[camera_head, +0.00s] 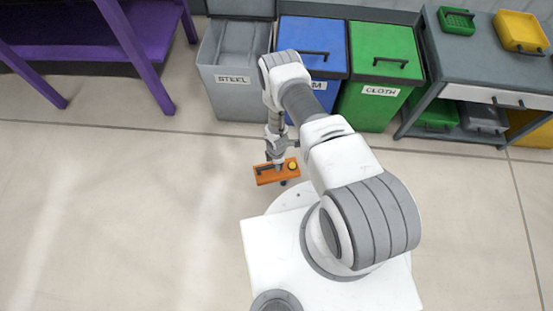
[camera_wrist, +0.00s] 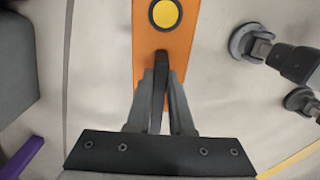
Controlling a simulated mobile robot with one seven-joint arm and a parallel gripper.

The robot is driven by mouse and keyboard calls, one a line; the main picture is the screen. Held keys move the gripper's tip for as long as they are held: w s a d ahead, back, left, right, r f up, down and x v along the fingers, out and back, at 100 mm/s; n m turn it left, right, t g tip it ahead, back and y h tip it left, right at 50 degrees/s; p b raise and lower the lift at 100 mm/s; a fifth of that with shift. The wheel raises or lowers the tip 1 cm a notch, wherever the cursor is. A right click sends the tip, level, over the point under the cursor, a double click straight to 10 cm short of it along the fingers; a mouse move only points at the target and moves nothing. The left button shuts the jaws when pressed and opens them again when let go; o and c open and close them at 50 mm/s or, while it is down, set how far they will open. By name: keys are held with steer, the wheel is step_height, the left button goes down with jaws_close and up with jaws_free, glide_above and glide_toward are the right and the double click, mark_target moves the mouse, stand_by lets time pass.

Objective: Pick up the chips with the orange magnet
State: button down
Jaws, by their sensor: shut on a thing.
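The orange magnet (camera_head: 272,173) is a flat orange block with a dark handle and a yellow round button. My gripper (camera_head: 277,161) is shut on its dark handle and holds it above the floor. In the wrist view the magnet (camera_wrist: 178,45) lies beyond the fingers of my gripper (camera_wrist: 161,85), with the handle between them and the yellow button at the top. The magnet's underside is hidden. No chips can be made out in either view.
A grey bin marked STEEL (camera_head: 232,80), a blue bin (camera_head: 313,45) and a green bin marked CLOTH (camera_head: 385,57) stand behind my arm. A purple table (camera_head: 110,40) is at the left. A grey workbench (camera_head: 485,70) with trays is at the right. The floor at left is clear.

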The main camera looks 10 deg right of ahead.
steer(key=shift+f+b, duration=3.1)
steer(key=shift+f, duration=1.4)
steer(key=shift+f, duration=0.7)
steer(key=shift+a+f+y, duration=0.1)
steer(key=shift+f+y, duration=0.05)
steer(key=shift+y, duration=0.15)
steer(key=shift+f, duration=0.1)
steer(key=shift+r+p, duration=3.8)
steer(key=shift+r, duration=1.8)
steer(key=shift+w+r, duration=0.1)
